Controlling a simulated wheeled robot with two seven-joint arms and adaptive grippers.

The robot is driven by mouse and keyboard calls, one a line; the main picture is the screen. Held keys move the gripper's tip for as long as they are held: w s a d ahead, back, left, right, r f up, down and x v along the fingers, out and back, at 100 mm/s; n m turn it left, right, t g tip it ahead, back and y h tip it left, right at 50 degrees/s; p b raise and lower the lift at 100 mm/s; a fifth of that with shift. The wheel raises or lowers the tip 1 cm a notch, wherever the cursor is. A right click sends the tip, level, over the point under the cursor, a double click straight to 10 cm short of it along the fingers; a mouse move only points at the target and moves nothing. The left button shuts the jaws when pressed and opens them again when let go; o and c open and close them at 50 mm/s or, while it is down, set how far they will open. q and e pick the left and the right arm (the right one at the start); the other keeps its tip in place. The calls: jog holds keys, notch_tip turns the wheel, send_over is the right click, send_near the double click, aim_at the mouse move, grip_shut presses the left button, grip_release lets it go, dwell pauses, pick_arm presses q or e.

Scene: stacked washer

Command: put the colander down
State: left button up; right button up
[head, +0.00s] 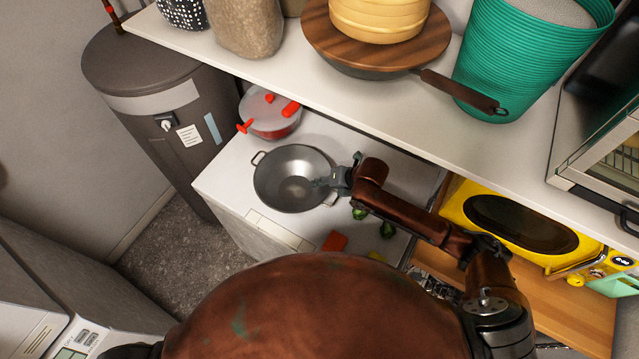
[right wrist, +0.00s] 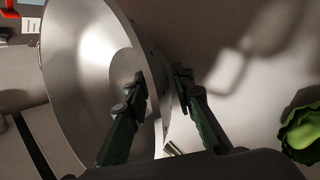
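The colander (head: 292,178) is a grey metal bowl with two small loop handles, over the white top (head: 226,188) of the washer in the head view. I cannot tell whether its base touches that top. It also fills the left of the right wrist view (right wrist: 85,70), seen tilted. My right gripper (head: 332,181) is at the colander's right side, beside a handle. In the right wrist view its two fingers (right wrist: 160,84) straddle the colander's wall, one inside and one outside, and appear closed on it. My left gripper is not in view.
A red pot with a pale lid (head: 268,112) stands behind the colander. Green vegetables (head: 387,229) and a red block (head: 334,241) lie right and in front. A white shelf (head: 400,110) overhangs the back. A grey bin (head: 150,95) stands left; a yellow microwave (head: 520,222) is at right.

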jog(key=p+v, duration=0.8)
jog(key=v, duration=0.2)
jog(key=shift+s+r, duration=0.15)
jog(key=shift+r, duration=0.15)
jog(key=shift+d, duration=0.15)
